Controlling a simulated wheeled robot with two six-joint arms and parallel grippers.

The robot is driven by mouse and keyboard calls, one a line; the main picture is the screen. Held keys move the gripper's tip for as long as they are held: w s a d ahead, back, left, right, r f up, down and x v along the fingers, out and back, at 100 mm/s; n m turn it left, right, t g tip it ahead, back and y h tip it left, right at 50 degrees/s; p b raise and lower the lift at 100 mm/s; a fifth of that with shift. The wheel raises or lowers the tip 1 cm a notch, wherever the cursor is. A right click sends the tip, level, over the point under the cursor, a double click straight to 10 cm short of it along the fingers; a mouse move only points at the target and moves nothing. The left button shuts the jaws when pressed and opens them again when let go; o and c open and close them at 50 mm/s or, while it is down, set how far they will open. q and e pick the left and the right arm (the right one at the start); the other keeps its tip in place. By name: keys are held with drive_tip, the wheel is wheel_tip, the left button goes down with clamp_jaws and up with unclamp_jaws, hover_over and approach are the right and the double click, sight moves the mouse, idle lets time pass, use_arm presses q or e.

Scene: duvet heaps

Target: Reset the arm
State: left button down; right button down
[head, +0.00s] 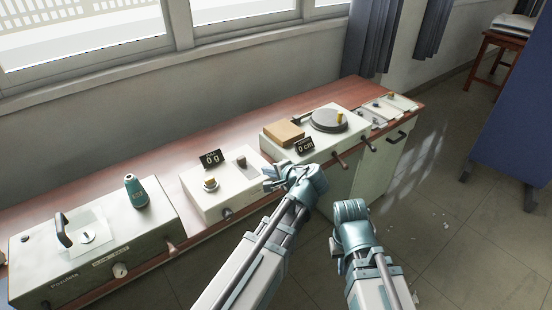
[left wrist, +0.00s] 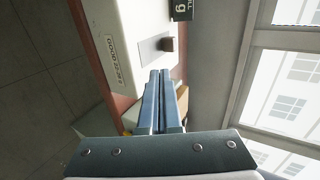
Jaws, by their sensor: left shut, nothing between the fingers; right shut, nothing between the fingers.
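My left gripper (head: 272,180) is shut and empty. In the head view it reaches over the front of the bench, beside the right end of the white box with the "0 g" display (head: 210,159). In the left wrist view its two fingers (left wrist: 160,78) lie together with nothing between them, near the box's small dark block (left wrist: 167,44). My right gripper (head: 350,210) is in front of the bench, over the floor, apart from the bench devices. It is shut and holds nothing that I can see; its fingertips are hard to make out.
The red-brown bench (head: 165,157) runs under the window. It carries a grey-green box (head: 90,245) with a teal cone (head: 136,191), and a white device with a round dark plate (head: 328,121) and a wooden block (head: 283,132).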

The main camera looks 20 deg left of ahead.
use_arm(q)
drive_tip(key=s+d+f+n+g+h+p, duration=0.1)
drive_tip(key=s+d+f+n+g+h, duration=0.1)
drive_tip(key=s+d, duration=0.5)
drive_tip(key=s+d+f+n+g+h+p, duration=0.1)
drive_tip(key=s+d+f+g+h, duration=0.4)
drive_tip(key=s, duration=0.8)
drive_tip(key=d+h+p, duration=0.1)
drive_tip(key=d, duration=0.2)
drive_tip(key=shift+f+n+g+p, duration=0.15)
drive_tip(key=shift+n+g+p, duration=0.15)
drive_tip(key=shift+n, duration=0.1)
